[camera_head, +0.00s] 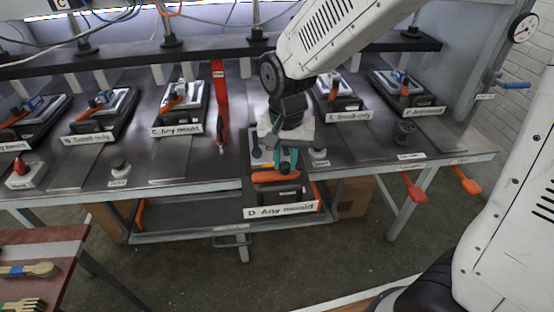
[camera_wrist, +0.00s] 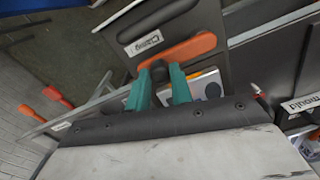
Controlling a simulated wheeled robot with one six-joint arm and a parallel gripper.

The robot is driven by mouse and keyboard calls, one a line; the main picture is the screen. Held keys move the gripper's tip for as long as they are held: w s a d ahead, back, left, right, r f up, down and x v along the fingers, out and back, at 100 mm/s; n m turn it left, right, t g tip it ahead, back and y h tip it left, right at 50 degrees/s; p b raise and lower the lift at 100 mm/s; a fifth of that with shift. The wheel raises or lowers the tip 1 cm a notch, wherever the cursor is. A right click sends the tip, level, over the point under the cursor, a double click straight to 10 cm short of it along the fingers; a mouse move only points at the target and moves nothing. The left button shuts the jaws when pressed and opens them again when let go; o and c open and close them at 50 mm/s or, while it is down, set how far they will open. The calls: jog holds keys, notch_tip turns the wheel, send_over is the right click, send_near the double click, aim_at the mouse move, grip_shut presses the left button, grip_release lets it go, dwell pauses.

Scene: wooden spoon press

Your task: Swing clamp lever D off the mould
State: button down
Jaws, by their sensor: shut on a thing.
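Station D, with its "D Any mould" label (camera_head: 280,211), is pulled out past the front edge of the bench in the head view. Its clamp lever D (camera_head: 276,176) has an orange handle lying roughly crosswise above the dark front block. The orange lever also shows in the wrist view (camera_wrist: 190,47). My gripper (camera_head: 284,160) is at the lever from above, its teal fingers shut on it. In the wrist view the fingertips (camera_wrist: 160,70) close around a dark part at the handle. The mould beneath is mostly hidden by my gripper.
Other stations line the bench, including one labelled "C Any mould" (camera_head: 178,130). A red upright lever (camera_head: 221,110) stands left of my arm. Orange handles (camera_head: 413,187) stick out at the front right. Open floor lies in front of station D.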

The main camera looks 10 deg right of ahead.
aim_at(286, 164)
jog(key=c, duration=1.2)
grip_release()
jog(key=shift+c, duration=0.2)
jog(key=shift+r, duration=0.1)
notch_tip(286, 164, up, 8)
jog(key=shift+f, duration=0.15)
jog(key=s+d+r+n, duration=0.2)
jog(key=s+d, duration=0.4)
jog(key=s, duration=0.3)
jog(key=s+d+r+n+t, duration=0.1)
jog(key=s+d+r, duration=0.2)
jog(key=s+d, duration=0.4)
jog(key=s, duration=0.3)
jog(key=shift+s+d+n, duration=0.15)
jog(key=shift+d+n, duration=0.05)
jog(key=shift+n, duration=0.2)
